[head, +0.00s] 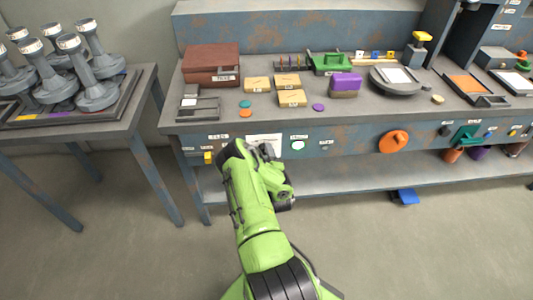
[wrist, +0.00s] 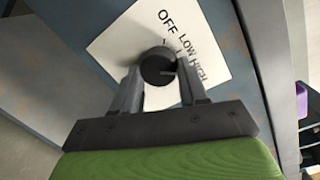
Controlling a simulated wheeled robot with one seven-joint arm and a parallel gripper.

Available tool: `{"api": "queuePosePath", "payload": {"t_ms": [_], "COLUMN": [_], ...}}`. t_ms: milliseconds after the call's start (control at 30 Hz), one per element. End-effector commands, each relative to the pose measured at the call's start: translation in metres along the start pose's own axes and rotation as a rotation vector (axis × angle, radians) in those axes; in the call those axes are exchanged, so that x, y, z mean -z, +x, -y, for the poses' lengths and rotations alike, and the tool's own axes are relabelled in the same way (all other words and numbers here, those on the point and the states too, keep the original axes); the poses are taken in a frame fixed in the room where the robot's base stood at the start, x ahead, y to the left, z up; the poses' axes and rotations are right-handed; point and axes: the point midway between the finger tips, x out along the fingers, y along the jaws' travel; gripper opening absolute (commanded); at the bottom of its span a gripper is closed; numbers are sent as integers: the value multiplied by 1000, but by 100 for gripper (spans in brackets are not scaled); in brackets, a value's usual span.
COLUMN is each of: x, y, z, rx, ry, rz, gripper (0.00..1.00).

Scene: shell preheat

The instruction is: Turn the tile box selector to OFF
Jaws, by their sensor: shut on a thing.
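The selector's dark round knob (wrist: 157,65) stands on a white plate (wrist: 120,35) printed OFF, LOW and HIGH in the wrist view. A pale line on the knob points right, roughly toward HIGH and away from OFF. My gripper (wrist: 159,78) is shut on the knob, one finger on each side. In the head view the plate (head: 263,138) shows on the bench front, and my green arm hides the knob and most of the gripper. The tile box (head: 211,64) is a red-brown box with a label, on the bench top above and left.
An orange round handle (head: 394,141), a white hexagonal knob (head: 298,145) and a yellow knob (head: 208,157) also sit on the bench front. A side table (head: 140,100) with several grey stands is at left. A blue thing (head: 405,197) lies below the bench. The floor in front is clear.

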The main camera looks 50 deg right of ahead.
Motion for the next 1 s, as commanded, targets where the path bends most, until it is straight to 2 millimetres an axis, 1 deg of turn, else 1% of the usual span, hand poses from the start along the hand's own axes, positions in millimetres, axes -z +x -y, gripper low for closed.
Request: {"api": "queuePosePath", "payload": {"t_ms": [167,1000], "x": [-2,-3], "y": [0,0], "z": [3,2], "rx": [-16,-96], "ry": [-150,-943], "rz": [-11,-64], "gripper": [12,12]}}
